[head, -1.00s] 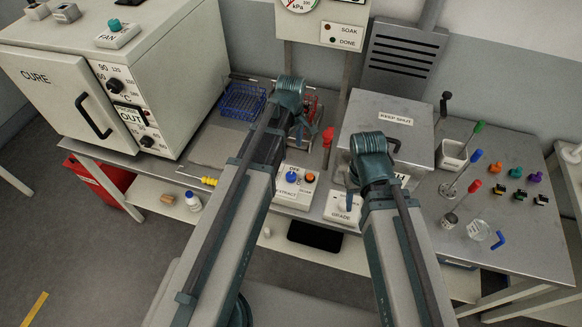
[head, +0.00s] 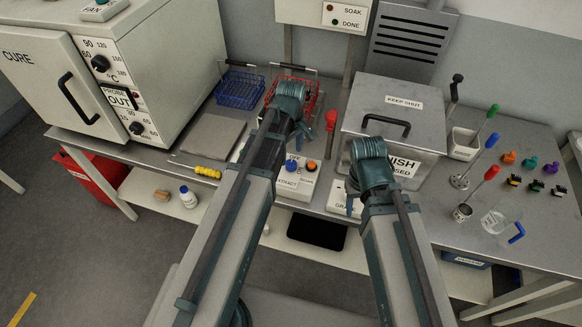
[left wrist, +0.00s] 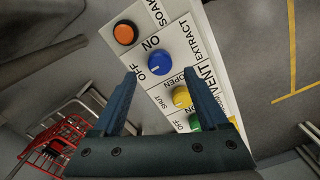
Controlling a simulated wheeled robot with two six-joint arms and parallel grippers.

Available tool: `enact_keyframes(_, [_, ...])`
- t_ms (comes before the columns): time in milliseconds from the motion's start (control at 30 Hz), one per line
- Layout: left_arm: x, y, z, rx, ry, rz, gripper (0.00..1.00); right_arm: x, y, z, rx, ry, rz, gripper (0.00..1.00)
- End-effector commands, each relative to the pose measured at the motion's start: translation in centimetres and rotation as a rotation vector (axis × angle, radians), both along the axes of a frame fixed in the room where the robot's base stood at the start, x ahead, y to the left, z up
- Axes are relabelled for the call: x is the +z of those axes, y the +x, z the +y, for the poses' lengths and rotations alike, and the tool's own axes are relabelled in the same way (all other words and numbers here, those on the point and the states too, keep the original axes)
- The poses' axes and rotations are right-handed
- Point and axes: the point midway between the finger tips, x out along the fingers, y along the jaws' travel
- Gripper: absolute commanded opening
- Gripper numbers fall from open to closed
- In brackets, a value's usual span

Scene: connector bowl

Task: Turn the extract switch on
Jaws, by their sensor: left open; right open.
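The extract switch is a blue knob (left wrist: 159,64) on a white panel (left wrist: 178,40) marked EXTRACT, with ON and OFF lettered beside it. The small pale mark on the knob is too unclear for me to tell its setting. In the head view the blue knob (head: 291,165) sits on the control box at the bench front. My left gripper (left wrist: 160,77) is open and empty, its fingertips pointing at the panel near the blue knob, which shows between and beyond them. My right gripper (head: 353,195) is open by the GRADE box.
An orange SOAK button (left wrist: 125,33) and a yellow VENT knob (left wrist: 181,96) flank the blue knob. A green knob (left wrist: 196,121) lies partly behind a finger. A red wire rack (head: 310,95), a red-handled lever (head: 331,120) and a lidded metal box (head: 365,110) stand behind.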

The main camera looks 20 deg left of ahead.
Motion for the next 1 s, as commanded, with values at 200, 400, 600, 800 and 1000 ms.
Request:
enact_keyframes(200, [-3.6,0.0,0.0,0.0,0.0,0.0,0.76,-3.6,0.0,0.0,0.0,0.0,0.0,0.5])
enact_keyframes(400, [-4.4,0.0,0.0,0.0,0.0,0.0,0.76,-4.4,0.0,0.0,0.0,0.0,0.0,0.5])
enact_keyframes(600, [-4.3,0.0,0.0,0.0,0.0,0.0,0.76,-4.3,0.0,0.0,0.0,0.0,0.0,0.5])
enact_keyframes(800, [-4.3,0.0,0.0,0.0,0.0,0.0,0.51,-4.3,0.0,0.0,0.0,0.0,0.0,0.5])
enact_keyframes(1000, [-4.3,0.0,0.0,0.0,0.0,0.0,0.15,-4.3,0.0,0.0,0.0,0.0,0.0,0.5])
